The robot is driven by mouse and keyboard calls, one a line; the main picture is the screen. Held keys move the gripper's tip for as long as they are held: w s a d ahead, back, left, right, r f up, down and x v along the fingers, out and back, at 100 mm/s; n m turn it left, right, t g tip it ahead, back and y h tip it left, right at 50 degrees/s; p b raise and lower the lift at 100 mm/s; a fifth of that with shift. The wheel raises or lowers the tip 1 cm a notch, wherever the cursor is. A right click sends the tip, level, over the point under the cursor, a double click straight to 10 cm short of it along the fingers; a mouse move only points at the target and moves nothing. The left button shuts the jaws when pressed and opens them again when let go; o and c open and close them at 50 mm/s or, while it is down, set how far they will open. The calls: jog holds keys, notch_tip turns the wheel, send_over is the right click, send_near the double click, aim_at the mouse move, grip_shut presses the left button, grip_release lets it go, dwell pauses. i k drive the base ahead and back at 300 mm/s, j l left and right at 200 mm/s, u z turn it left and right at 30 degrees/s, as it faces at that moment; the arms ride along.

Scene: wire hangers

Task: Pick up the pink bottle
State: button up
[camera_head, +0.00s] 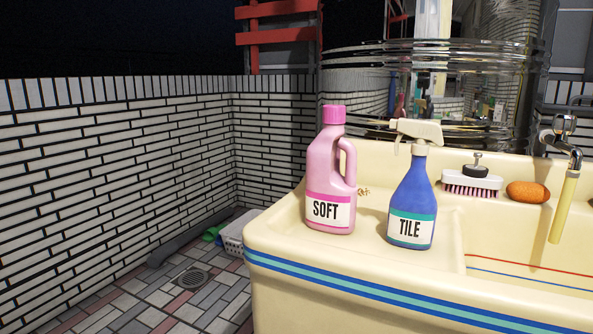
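The pink bottle (322,178) stands upright on the left part of the cream sink top (285,232). It has a darker pink cap, a side handle on its right and a white label reading SOFT. A blue spray bottle (414,195) with a cream trigger head and a label reading TILE stands close to its right, with a small gap between them. My gripper is not in view.
A scrub brush (470,184), an orange oval item (528,192) and a tap (562,150) are on the sink's right side. A white basket (233,236) sits on the tiled floor at left. A brick-tiled wall (110,180) runs along the left. The floor beside a drain (193,278) is clear.

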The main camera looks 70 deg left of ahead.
aim_at(331, 196)
jog(key=u, duration=2.35)
